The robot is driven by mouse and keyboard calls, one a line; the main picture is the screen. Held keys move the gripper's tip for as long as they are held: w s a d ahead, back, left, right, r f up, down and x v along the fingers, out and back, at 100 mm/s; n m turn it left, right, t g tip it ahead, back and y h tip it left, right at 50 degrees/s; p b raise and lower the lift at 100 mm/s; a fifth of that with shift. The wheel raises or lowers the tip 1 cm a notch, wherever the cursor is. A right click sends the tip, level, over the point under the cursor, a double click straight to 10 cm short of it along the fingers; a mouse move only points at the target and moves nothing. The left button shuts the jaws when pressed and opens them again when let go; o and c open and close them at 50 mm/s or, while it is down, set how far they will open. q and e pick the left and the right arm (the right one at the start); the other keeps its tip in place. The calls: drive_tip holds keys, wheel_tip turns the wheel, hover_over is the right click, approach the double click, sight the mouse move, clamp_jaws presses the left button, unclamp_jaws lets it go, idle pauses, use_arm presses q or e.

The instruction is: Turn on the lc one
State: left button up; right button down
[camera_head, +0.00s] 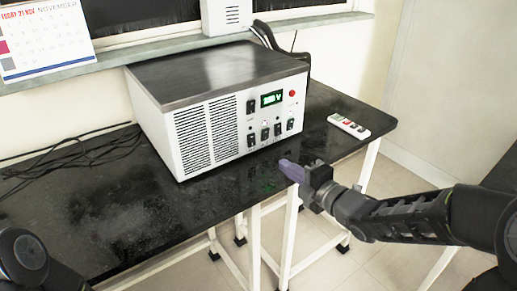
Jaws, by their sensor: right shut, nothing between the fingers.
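A white box-shaped electrical unit (157,121) with a dark wood-like top stands on the black table. Its front has vents on the left and a control panel on the right. The panel holds a green lit display (271,99), a red round button or lamp (292,94), a black switch (251,107) left of the display, and a row of black switches (278,130) below. I cannot read any "lc one" label. My right gripper (284,167), with purple fingers, is shut and empty, in front of and below the panel, apart from it. My left gripper is out of view.
A small white strip with buttons (349,126) lies on the black table (110,215), right of the unit. Black cables (70,155) lie at the left. A dark curved object (264,36) stands behind the unit. The table's front edge is near my right gripper.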

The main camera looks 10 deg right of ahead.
sight(253, 144)
drive_tip(key=x, duration=1.3)
drive_tip(key=shift+w+t+b, duration=0.1)
drive_tip(key=shift+t+b, duration=0.2)
drive_tip(key=shift+b, duration=0.75)
drive_tip(key=shift+s+d, duration=0.1)
drive_tip(key=shift+s, duration=0.15)
drive_tip(key=v, duration=0.7)
drive_tip(key=shift+s, duration=0.15)
